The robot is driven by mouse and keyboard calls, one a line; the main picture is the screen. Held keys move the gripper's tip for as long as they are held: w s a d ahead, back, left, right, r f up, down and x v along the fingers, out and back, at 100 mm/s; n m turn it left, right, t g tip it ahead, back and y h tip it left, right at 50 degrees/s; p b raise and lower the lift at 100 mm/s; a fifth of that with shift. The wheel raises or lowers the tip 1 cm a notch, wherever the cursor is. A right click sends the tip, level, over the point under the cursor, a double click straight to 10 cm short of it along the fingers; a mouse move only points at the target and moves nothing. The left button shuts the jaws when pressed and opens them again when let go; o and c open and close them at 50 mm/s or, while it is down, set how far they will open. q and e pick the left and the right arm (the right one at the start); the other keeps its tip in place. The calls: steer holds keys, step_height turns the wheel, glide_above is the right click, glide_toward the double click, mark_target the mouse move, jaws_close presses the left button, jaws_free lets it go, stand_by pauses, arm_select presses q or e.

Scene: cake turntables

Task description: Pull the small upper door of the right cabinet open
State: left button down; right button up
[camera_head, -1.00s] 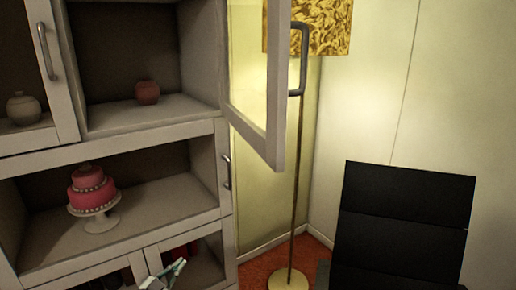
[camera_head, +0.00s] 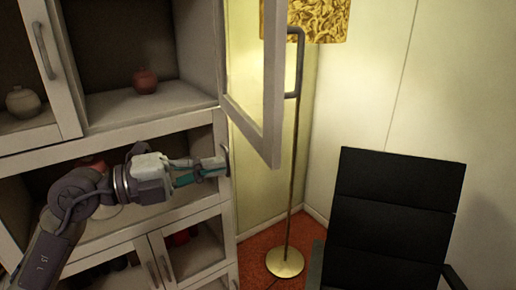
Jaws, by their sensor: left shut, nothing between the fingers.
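The upper glazed door (camera_head: 271,95) of the cabinet stands swung open, jutting out to the right of the upper compartment. Its grey bar handle (camera_head: 298,70) is on the door's far side. My left gripper (camera_head: 222,166) is shut and empty. It is at the right edge of the middle section, beside a small handle (camera_head: 227,157) there; I cannot tell whether they touch. It is below and to the left of the open door's lower corner. My left arm hides most of the pink cake on its stand. My right gripper is not in view.
A red pot (camera_head: 145,80) sits in the open upper compartment and a pale pot (camera_head: 22,101) to its left. A floor lamp (camera_head: 291,225) stands behind the open door. A black chair (camera_head: 392,225) fills the lower right.

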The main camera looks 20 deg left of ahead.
mark_target(272, 155)
arm_select(q)
steer(key=p+x, duration=0.2)
steer(key=x, duration=0.5)
steer(key=shift+w+d+r+p, duration=0.15)
steer(key=shift+w+d+p, duration=0.1)
steer(key=shift+d+p, duration=0.15)
steer(key=shift+w+d, duration=0.3)
steer(key=shift+d, duration=0.05)
